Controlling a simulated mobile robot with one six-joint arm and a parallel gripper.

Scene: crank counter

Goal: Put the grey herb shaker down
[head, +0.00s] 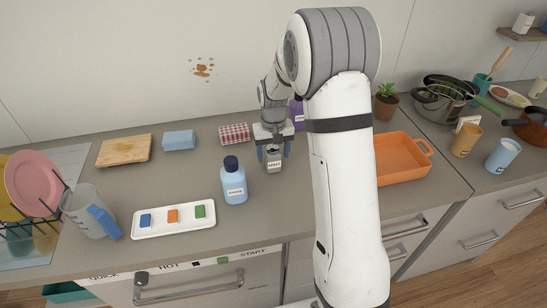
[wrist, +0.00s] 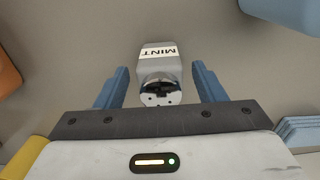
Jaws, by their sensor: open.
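The grey herb shaker (head: 274,163) stands upright on the counter, as far as the head view shows. In the wrist view the shaker (wrist: 158,68) has a white label reading MINT and a shiny, dark-marked top end. My gripper (head: 273,153) is open around the shaker's upper part. In the wrist view the blue fingers of my gripper (wrist: 160,88) are on both sides of it, with a gap visible on each side. The gripper hides part of the shaker's top in the head view.
A blue bottle (head: 234,186) stands left and in front of the shaker. A white tray (head: 174,230) with coloured blocks lies farther left. A checked cloth (head: 234,133) lies behind. An orange baking dish (head: 401,174) is to the right. Bare counter surrounds the shaker closely.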

